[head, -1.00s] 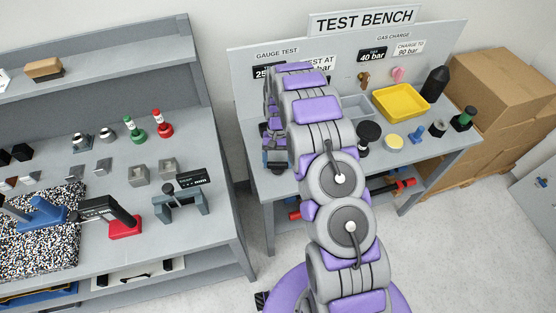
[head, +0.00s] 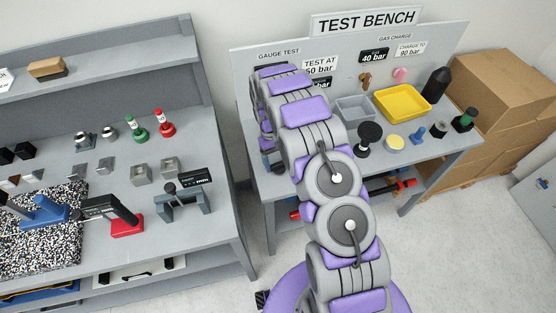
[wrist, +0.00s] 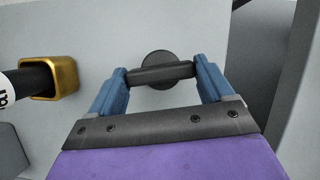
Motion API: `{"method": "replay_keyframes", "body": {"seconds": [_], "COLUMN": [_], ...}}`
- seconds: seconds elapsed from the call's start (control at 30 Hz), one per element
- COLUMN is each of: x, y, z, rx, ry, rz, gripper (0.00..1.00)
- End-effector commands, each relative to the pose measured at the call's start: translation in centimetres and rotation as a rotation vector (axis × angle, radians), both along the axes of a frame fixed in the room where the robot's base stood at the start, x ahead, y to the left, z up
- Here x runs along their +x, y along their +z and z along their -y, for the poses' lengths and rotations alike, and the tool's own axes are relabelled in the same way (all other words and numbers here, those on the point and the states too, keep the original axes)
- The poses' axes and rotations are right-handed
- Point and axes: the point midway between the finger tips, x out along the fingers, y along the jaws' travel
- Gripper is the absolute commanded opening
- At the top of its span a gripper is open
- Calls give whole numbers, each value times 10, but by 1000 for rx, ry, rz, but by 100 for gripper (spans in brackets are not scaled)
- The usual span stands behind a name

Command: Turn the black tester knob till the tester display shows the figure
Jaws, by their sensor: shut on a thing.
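The black tester knob (wrist: 159,73) shows in the wrist view as a dark crossbar in front of a round disc on a pale grey panel. My gripper (wrist: 162,77) has its blue fingers shut on the two ends of this bar, which lies nearly level with its right end slightly higher. In the head view my arm hides the knob. The tester display under the "GAUGE TEST" label (head: 278,54) is almost wholly covered by my arm, so its figure cannot be read. The sign beside it (head: 320,64) reads "TEST AT" and what looks like 50 bar.
A brass-coloured square fitting with a black rod (wrist: 52,77) sits left of the knob in the wrist view. On the test bench are a grey tray (head: 354,110), a yellow tray (head: 402,103) and a black round-topped part (head: 369,137). A workbench (head: 222,235) stands left.

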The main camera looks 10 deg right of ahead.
Motion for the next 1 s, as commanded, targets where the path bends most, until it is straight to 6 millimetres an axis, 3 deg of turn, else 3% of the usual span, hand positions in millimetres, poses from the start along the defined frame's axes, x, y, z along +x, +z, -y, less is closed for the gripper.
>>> {"method": "replay_keyframes", "body": {"seconds": [0.23, 0.27, 0.47, 0.77, 1.0], "x": [2, 2, 1, 2, 17], "y": [1, 1, 0, 3, 36], "z": [0, 0, 0, 0, -4], "rx": [0, 0, 0, 0, 0], "ry": [0, -1, -1, -1, -1], "rz": [6, 6, 4, 3, 8], "gripper": [50, 82, 100, 100, 100]}}
